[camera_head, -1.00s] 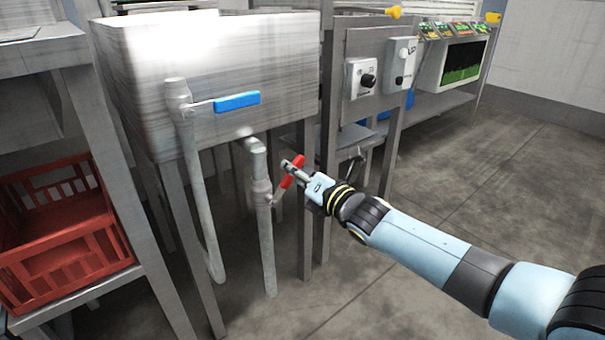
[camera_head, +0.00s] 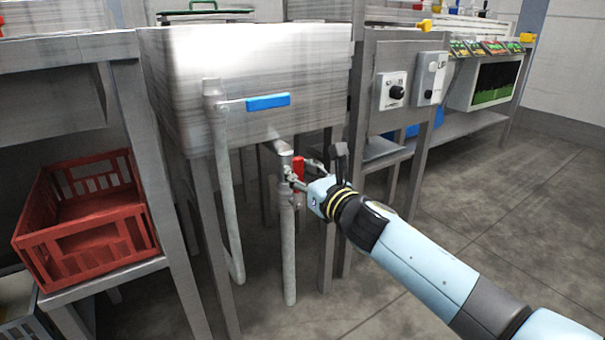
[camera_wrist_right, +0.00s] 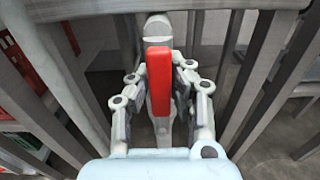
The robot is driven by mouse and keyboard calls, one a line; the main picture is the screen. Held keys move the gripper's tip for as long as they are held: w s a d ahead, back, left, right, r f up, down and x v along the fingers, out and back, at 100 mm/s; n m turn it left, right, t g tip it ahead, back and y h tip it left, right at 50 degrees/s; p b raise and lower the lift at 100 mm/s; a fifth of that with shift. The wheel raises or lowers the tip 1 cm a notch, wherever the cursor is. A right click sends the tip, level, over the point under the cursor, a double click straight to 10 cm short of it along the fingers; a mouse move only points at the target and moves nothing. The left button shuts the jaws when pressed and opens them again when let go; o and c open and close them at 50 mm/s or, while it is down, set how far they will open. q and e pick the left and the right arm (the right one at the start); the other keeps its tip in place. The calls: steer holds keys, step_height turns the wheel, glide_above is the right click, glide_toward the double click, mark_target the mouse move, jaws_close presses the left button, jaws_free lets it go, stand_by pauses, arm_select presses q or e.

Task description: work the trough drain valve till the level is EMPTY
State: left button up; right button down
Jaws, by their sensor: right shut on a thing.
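The steel trough (camera_head: 250,75) has a grey drain pipe (camera_head: 287,255) under it, with a red valve lever (camera_head: 299,167) on it. The lever now stands close to upright along the pipe. My right gripper (camera_head: 300,178) is at the lever; in the right wrist view the red lever (camera_wrist_right: 159,80) lies between the two fingers of the gripper (camera_wrist_right: 160,110), which is shut on it. A second pipe on the trough's front has a blue lever (camera_head: 268,102), lying level. The water inside the trough and any level mark are hidden. My left gripper is out of view.
A red crate (camera_head: 95,242) sits on a low shelf at the left. A panel with a black knob (camera_head: 396,92) stands right of the trough. Table legs crowd the pipe; the floor at right (camera_head: 480,200) is clear.

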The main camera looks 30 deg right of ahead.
steer(key=shift+s+a+f, duration=0.1)
steer(key=shift+f, duration=0.1)
stand_by(0.3)
steer(key=c, duration=1.2)
jaws_free()
steer(key=shift+r, duration=0.1)
steer(key=shift+o, duration=0.2)
steer(key=s, duration=1.1)
steer(key=shift+s+d, duration=0.4)
